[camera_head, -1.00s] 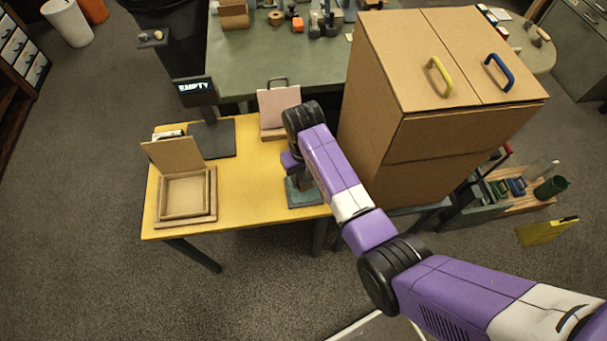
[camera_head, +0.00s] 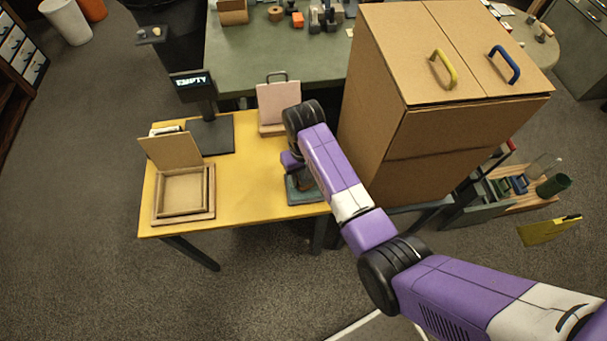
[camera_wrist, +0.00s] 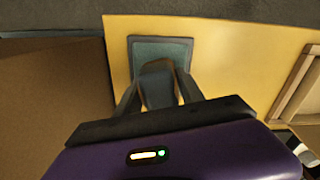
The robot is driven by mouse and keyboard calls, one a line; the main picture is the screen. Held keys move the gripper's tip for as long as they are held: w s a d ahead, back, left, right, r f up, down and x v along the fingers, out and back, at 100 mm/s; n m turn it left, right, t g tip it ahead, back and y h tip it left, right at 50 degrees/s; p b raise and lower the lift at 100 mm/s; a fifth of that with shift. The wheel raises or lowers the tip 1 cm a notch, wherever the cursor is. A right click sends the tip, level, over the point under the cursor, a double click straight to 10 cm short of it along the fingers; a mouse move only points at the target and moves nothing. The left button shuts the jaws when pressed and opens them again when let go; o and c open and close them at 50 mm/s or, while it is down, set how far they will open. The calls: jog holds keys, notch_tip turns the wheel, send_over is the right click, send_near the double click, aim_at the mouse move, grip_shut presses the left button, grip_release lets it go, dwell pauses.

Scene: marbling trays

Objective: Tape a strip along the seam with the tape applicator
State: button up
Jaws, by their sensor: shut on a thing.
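My gripper (camera_wrist: 158,95) is shut on a dark grey-green block, seemingly the tape applicator (camera_wrist: 157,84), over a teal pad (camera_wrist: 177,48) at the yellow table's front right. Whether the applicator touches the pad is unclear. In the head view my arm hides most of the grip, and the pad (camera_head: 304,196) shows beneath. A tall cardboard box (camera_head: 385,120) stands right of the gripper. A seam (camera_head: 455,38) runs between its two top flaps, and another line crosses its front. I cannot tell which seam is the task's.
The yellow table (camera_head: 245,180) holds an open shallow wooden box (camera_head: 210,205), a display (camera_head: 192,84) reading "EMPTY" and a pink panel (camera_head: 279,103). The box top has a yellow handle (camera_head: 442,68) and a blue handle (camera_head: 504,65). A green bench (camera_head: 260,60) stands behind.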

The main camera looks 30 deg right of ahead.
jog(key=shift+f, duration=0.6)
dwell(1.7)
jog(key=shift+r, duration=0.15)
notch_tip(320, 180, up, 5)
jog(key=p, duration=0.4)
jog(key=shift+p, duration=0.4)
jog(key=shift+r, duration=0.95)
jog(key=shift+s, duration=0.1)
jog(key=shift+s+r+b, duration=0.3)
jog(key=shift+s+b, duration=0.2)
jog(key=shift+s+r+b, duration=0.25)
jog(key=shift+s+b, duration=0.25)
jog(key=s+f+b, duration=0.3)
jog(key=s+b, duration=0.2)
jog(key=shift+s+n, duration=0.3)
jog(key=shift+s, duration=0.1)
